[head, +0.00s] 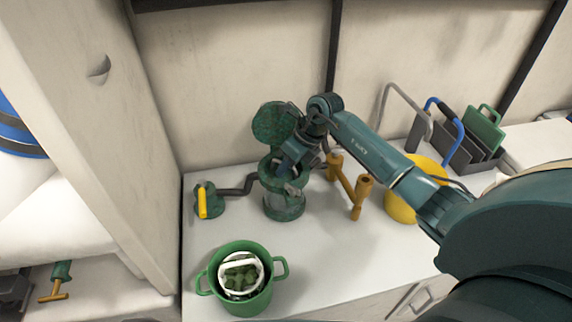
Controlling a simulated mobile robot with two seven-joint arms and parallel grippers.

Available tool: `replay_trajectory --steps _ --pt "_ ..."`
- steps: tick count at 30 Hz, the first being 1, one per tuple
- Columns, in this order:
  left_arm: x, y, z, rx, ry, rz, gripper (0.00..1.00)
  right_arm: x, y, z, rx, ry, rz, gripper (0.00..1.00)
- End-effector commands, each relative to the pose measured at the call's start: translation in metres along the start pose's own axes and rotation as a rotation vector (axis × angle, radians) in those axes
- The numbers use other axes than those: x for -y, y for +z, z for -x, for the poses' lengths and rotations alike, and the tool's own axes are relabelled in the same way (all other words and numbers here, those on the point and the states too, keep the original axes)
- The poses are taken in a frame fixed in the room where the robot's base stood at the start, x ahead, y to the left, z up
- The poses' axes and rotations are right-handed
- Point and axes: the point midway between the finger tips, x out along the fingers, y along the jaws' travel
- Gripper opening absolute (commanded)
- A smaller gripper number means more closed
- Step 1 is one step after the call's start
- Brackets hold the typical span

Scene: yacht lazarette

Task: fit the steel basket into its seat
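A green strainer housing (284,206) stands on the white counter against the back wall. Its round green lid (271,122) is swung up behind it. My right gripper (286,172) points down at the housing's open mouth. Its fingertips are hidden at the rim, so I cannot tell whether they are open or hold anything. I cannot make out a steel basket in the housing. A pale round basket (239,266) with a white handle and dark green contents sits inside a green bucket (246,299) at the front. My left gripper is not in view.
A pipe joins the housing to a green valve with a yellow handle (203,203). Brass-coloured fittings (350,188) and a yellow container (400,205) stand right of the housing. A dark rack (470,157) is at the back right. The counter between bucket and yellow container is clear.

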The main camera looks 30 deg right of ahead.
Motion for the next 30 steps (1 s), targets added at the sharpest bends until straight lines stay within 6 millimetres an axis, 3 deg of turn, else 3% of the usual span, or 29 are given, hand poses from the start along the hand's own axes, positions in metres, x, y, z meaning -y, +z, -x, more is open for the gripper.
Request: replay_trajectory --steps 5,16,30 --pt "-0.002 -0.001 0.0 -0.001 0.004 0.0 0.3 0.0 0.0 0.0 0.0 0.001 0.0 0.29" --pt "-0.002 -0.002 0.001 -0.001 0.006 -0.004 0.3 0.0 0.001 0.009 0.001 -0.001 0.0 0.3" --pt "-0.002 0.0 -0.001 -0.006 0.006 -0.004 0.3 0.001 0.001 0.101 0.001 -0.004 0.0 0.3"
